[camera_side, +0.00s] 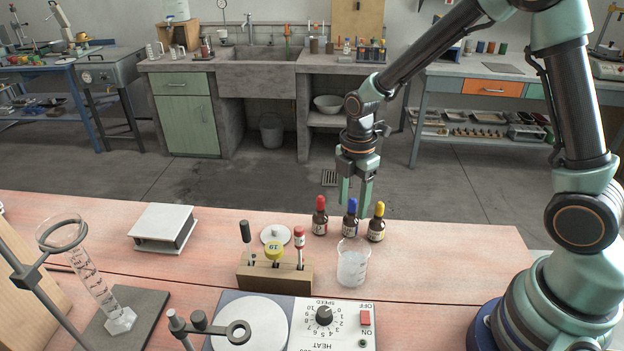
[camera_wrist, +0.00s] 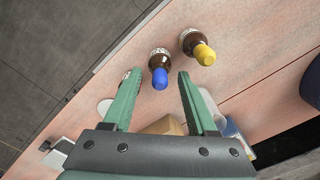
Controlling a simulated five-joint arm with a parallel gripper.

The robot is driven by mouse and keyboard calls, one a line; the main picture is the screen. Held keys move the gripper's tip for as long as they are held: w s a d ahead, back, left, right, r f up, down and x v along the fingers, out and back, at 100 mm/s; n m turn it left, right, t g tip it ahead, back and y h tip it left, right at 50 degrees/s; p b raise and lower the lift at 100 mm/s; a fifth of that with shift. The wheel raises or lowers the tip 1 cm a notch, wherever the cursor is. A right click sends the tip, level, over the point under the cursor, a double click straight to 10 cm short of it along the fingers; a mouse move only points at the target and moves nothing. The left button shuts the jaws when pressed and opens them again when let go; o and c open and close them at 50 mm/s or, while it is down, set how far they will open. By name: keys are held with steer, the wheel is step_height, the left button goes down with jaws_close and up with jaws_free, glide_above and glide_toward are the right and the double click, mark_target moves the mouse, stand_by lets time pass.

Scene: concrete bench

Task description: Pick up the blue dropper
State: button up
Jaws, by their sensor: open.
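The blue dropper (camera_side: 350,217) is a small brown bottle with a blue cap, standing on the bench between a red-capped bottle (camera_side: 320,216) and a yellow-capped bottle (camera_side: 377,222). My gripper (camera_side: 354,204) is open and empty, with its green fingers pointing down above and behind the blue dropper in the side view. In the wrist view, the blue dropper (camera_wrist: 160,72) shows just beyond the open fingertips (camera_wrist: 157,76), roughly centred between them. The yellow-capped bottle (camera_wrist: 197,46) is to its upper right. Whether a finger touches the dropper cannot be told.
A glass beaker (camera_side: 352,264) stands close in front of the dropper. A wooden block (camera_side: 275,272) with tubes and a hotplate (camera_side: 290,322) are nearer the camera. A white box (camera_side: 163,228) is at left, with free bench around it.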

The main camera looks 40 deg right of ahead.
mark_target(353, 199)
steer(key=c, duration=0.8)
steer(key=shift+r, duration=0.15)
step_height(353, 199, up, 25)
steer(key=shift+f, duration=0.15)
stand_by(0.8)
